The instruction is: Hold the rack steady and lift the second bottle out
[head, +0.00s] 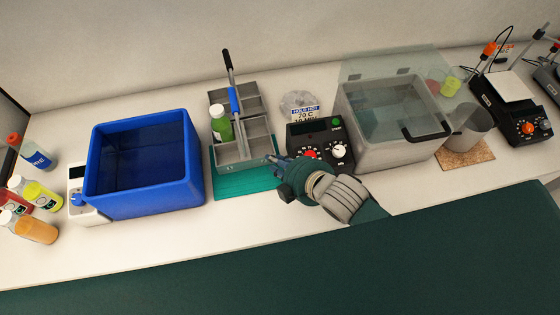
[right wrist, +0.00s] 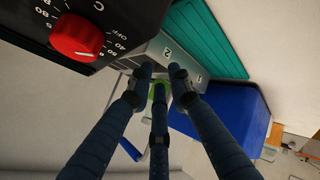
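A grey compartment rack (head: 232,158) with a blue-gripped upright handle stands on a green mat (head: 250,182). A bottle with green contents (head: 222,127) and a white cap stands upright at the rack's left side. The other visible compartments look empty. My right gripper (head: 274,160) is at the rack's front right corner. In the right wrist view its dark fingers (right wrist: 160,78) are spread close over the rack wall (right wrist: 185,66), which bears the numbers 1 and 2. Whether they pinch the wall is unclear. My left gripper is in neither view.
A blue tub (head: 150,205) stands left of the rack, with several bottles (head: 38,226) beyond it. A black control unit (head: 318,140) is close on the right, beside a clear-lidded bath (head: 385,150). The front counter strip is clear.

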